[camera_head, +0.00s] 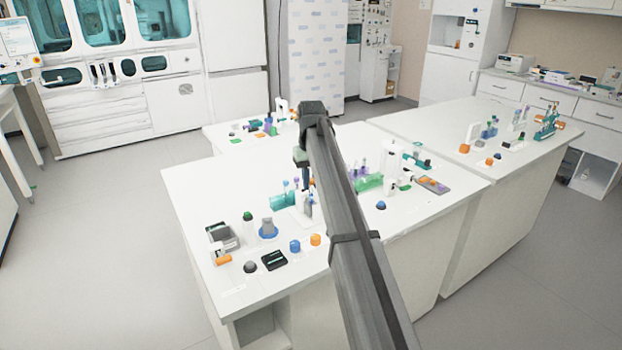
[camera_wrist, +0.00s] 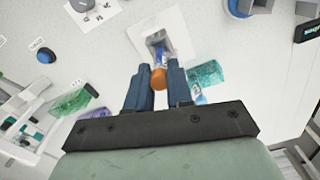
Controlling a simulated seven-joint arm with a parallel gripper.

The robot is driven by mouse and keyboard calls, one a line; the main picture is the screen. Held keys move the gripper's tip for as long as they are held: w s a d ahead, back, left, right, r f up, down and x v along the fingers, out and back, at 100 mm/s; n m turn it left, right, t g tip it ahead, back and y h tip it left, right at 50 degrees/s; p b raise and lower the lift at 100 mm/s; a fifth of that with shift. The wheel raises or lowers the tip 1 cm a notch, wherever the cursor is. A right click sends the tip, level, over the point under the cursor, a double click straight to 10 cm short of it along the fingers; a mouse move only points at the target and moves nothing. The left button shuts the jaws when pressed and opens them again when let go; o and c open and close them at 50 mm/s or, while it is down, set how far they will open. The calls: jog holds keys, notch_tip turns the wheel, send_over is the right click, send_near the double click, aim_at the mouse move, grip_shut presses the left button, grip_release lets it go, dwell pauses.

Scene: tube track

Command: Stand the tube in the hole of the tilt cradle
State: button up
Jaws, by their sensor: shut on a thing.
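In the wrist view, my gripper (camera_wrist: 160,78) is shut on a tube with an orange cap (camera_wrist: 158,77). The cap shows between the two dark blue fingers, and the tube's body points away from the camera, mostly hidden. A pale grey and white holder with a blue part (camera_wrist: 160,44), likely the tilt cradle, lies just beyond the cap. I cannot tell whether the tube's lower end is in its hole or above it. In the head view, my gripper (camera_head: 301,158) is over the middle of the near bench, and my arm hides part of the area below it.
In the head view, a teal rack with tubes (camera_head: 283,201), a blue-based grey object (camera_head: 267,228), a black box (camera_head: 274,260) and loose caps stand left of my arm. A green rack (camera_head: 369,183) and a grey tray (camera_head: 432,185) are right.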

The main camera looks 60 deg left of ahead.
jog(key=shift+f, duration=0.75)
dwell(0.5)
jog(key=o, duration=0.9)
notch_tip(320, 180, up, 14)
jog(key=shift+f, duration=0.1)
dwell(0.6)
dwell(0.5)
